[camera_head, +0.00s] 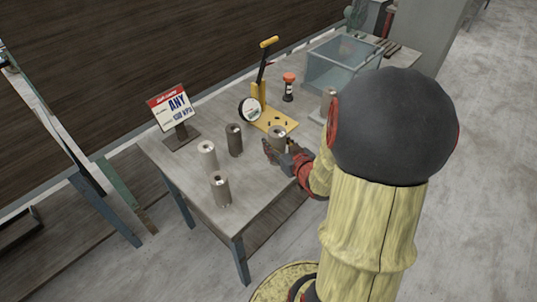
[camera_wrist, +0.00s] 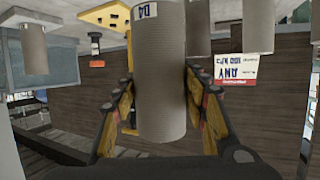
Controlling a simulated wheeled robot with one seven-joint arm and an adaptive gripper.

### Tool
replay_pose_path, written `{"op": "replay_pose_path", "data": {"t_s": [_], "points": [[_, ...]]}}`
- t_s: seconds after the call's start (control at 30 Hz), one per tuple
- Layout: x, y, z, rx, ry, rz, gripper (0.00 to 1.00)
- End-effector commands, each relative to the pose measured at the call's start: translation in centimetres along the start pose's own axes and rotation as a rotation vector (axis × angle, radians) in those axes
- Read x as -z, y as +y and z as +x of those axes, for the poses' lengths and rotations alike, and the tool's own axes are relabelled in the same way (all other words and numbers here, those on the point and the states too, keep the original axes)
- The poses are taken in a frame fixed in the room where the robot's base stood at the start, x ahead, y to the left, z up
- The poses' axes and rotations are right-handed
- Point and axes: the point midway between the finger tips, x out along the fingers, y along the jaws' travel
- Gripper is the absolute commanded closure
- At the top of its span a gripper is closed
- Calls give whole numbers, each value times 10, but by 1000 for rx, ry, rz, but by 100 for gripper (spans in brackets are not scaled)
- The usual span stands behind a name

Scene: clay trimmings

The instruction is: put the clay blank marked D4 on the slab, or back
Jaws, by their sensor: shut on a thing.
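My gripper (camera_head: 278,149) is shut on a grey-brown cylindrical clay blank (camera_head: 278,132) near the right edge of the table. In the wrist view, which looks upside down, the held blank (camera_wrist: 160,75) fills the space between the two fingers of my gripper (camera_wrist: 161,82), and a white label reading D4 shows near its end. The blank looks upright. I cannot tell whether its base touches the table. I cannot make out for certain which surface is the slab.
Several similar blanks stand on the table (camera_head: 180,150): one front (camera_head: 220,190), one left (camera_head: 207,156), one behind (camera_head: 234,140). A yellow lever stand with a dial (camera_head: 270,118) is close behind my gripper. A sign (camera_head: 171,108) and a glass tank (camera_head: 335,66) stand farther back.

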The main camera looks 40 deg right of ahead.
Motion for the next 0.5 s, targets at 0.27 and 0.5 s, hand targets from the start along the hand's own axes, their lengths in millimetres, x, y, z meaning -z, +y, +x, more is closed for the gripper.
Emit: {"op": "replay_pose_path", "data": {"t_s": [0.27,0.5], "points": [[-22,3,60,2,0,0,100],[-33,5,82,0,3,-1,100]]}}
